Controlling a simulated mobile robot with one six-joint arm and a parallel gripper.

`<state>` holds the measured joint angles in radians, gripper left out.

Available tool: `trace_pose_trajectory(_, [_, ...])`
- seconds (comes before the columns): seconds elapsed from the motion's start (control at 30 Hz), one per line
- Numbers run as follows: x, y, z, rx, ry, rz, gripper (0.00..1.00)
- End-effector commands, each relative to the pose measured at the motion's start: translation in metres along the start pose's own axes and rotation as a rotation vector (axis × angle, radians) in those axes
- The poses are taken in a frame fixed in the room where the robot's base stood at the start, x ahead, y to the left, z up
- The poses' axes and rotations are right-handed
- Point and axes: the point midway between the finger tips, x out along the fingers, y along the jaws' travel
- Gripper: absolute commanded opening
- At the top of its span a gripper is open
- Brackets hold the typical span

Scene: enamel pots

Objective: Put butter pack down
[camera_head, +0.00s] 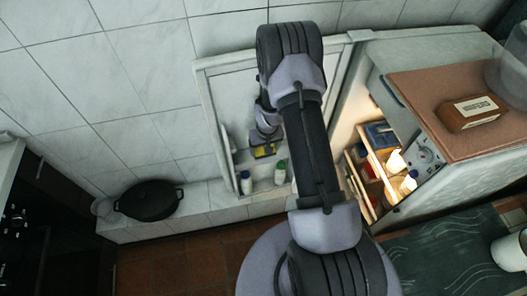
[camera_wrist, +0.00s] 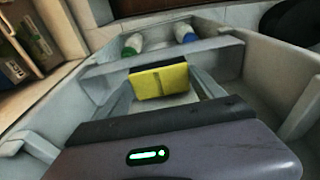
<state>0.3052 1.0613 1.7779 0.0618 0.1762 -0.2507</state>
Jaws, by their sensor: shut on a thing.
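The butter pack, a small yellow block with a dark edge, shows in the wrist view (camera_wrist: 160,82) and small in the head view (camera_head: 264,152). My gripper (camera_wrist: 163,88) is shut on it, with a finger on each side. My gripper (camera_head: 266,143) holds the pack at the inside of the open fridge door (camera_head: 225,95), close to the door's shelves. Whether the pack touches a shelf I cannot tell.
Two bottles, one green-capped (camera_head: 280,172) and one blue-capped (camera_head: 246,182), stand in the lower door shelf. The lit fridge (camera_head: 360,180) holds several items at the right. A black pot (camera_head: 149,200) sits on the ledge at the left.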

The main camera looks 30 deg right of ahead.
Motion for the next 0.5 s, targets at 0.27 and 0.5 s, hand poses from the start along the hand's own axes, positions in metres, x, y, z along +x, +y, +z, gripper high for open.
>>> trace_pose_trajectory(0.27, [0.0199, -0.0002, 0.006, 0.002, 0.0, 0.0, 0.2])
trace_pose_trajectory(0.5, [0.0235, -0.0003, 0.0067, 0.002, 0.0, 0.0, 0.89])
